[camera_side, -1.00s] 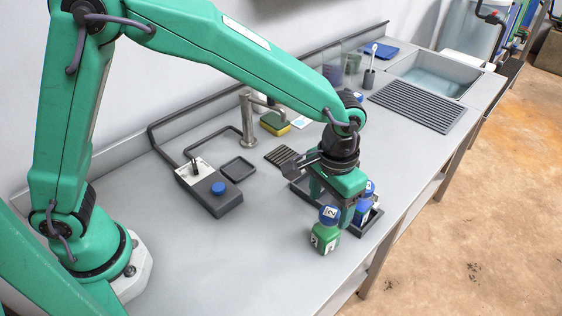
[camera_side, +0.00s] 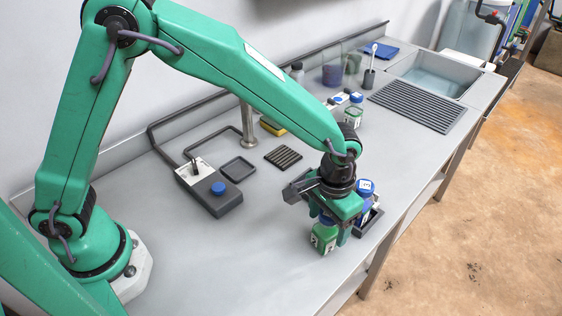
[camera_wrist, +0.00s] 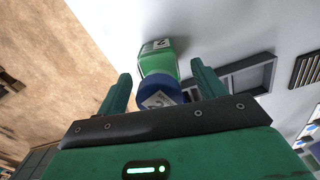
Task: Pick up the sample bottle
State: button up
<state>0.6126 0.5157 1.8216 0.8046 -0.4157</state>
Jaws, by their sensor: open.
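The sample bottle (camera_side: 323,238) is green with white labels and stands upright near the bench's front edge. In the wrist view, its green body (camera_wrist: 158,57) and blue cap (camera_wrist: 157,92) show between the fingers. My gripper (camera_side: 330,224) is open above and around the top of the bottle, and in the side view it hides most of the cap. In the wrist view, a finger of my gripper (camera_wrist: 161,74) is on either side of the cap, with gaps.
A blue bottle (camera_side: 364,190) stands in a dark tray (camera_side: 374,219) just behind my gripper. A grey box with a blue knob (camera_side: 218,188) and a ribbed pad (camera_side: 284,156) lie to the left. The bench front left of the bottle is clear.

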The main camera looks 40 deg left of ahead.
jog(key=shift+f, duration=1.25)
jog(key=c, duration=1.2)
jog(key=shift+r, duration=0.1)
jog(key=shift+c, duration=0.2)
jog(key=shift+r, duration=0.15)
jog(key=shift+r, duration=0.6)
jog(key=r, duration=0.2)
jog(key=s+r, duration=0.1)
jog(key=shift+d, duration=0.25)
jog(key=s+d+r, duration=0.4)
jog(key=s+r, duration=0.2)
jog(key=s, duration=0.3)
jog(key=shift+s+d+r, duration=0.15)
jog(key=shift+s+r, duration=0.1)
jog(key=shift+s, duration=0.1)
